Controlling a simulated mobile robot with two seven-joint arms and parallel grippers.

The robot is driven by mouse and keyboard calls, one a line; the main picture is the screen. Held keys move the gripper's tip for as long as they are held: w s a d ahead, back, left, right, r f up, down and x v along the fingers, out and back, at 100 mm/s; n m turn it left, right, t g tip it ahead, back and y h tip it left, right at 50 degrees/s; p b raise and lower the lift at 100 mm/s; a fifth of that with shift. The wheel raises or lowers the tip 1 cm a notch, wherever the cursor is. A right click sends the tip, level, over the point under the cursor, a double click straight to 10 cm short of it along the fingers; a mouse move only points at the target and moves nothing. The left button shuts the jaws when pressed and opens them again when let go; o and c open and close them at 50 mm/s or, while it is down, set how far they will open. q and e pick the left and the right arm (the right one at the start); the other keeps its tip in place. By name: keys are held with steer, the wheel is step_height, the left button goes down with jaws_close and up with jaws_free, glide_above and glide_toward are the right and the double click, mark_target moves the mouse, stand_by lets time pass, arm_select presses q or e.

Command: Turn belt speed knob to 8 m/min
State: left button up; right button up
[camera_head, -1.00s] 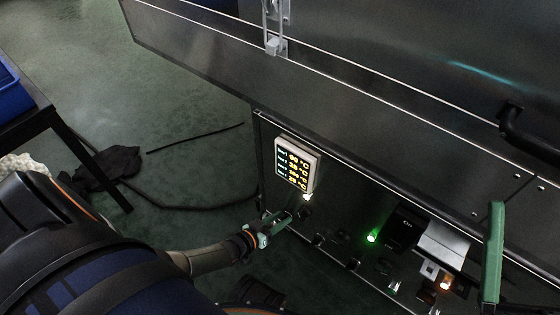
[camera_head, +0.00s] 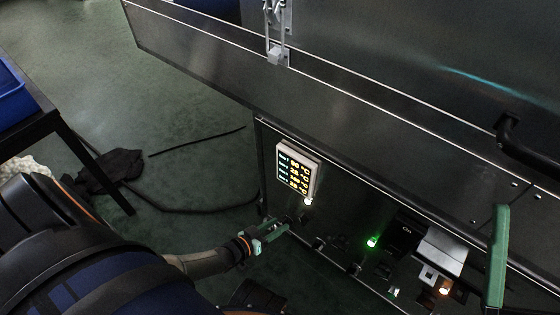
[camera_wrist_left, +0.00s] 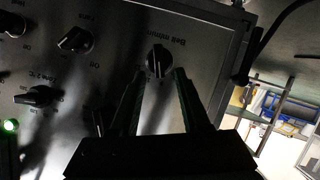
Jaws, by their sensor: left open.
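The belt speed knob (camera_wrist_left: 158,61) is a round black knob with a light pointer mark, labelled "Belt m/min", on the metal panel in the left wrist view. My left gripper (camera_wrist_left: 160,76) is open, with its two dark green fingers either side of the knob's lower part in the picture. I cannot tell whether they touch it. In the head view my left gripper (camera_head: 272,233) is at the left end of the control panel, and the knob there is too dark to make out. The scale numbers around the knob are unreadable. My right gripper is not in view.
Other black knobs (camera_wrist_left: 75,40) and a green lamp (camera_wrist_left: 10,125) share the panel. A lit temperature display (camera_head: 298,170) is above my left gripper. A green bar (camera_head: 497,255) and black handle (camera_head: 510,130) are at the right. A cable (camera_head: 190,210) lies on the floor.

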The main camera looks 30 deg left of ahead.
arm_select(q)
steer(key=p+v, duration=0.4)
steer(key=v, duration=0.6)
steer(key=shift+s, duration=0.2)
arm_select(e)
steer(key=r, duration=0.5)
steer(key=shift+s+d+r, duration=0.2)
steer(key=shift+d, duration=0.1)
arm_select(q)
steer(key=shift+r, duration=0.1)
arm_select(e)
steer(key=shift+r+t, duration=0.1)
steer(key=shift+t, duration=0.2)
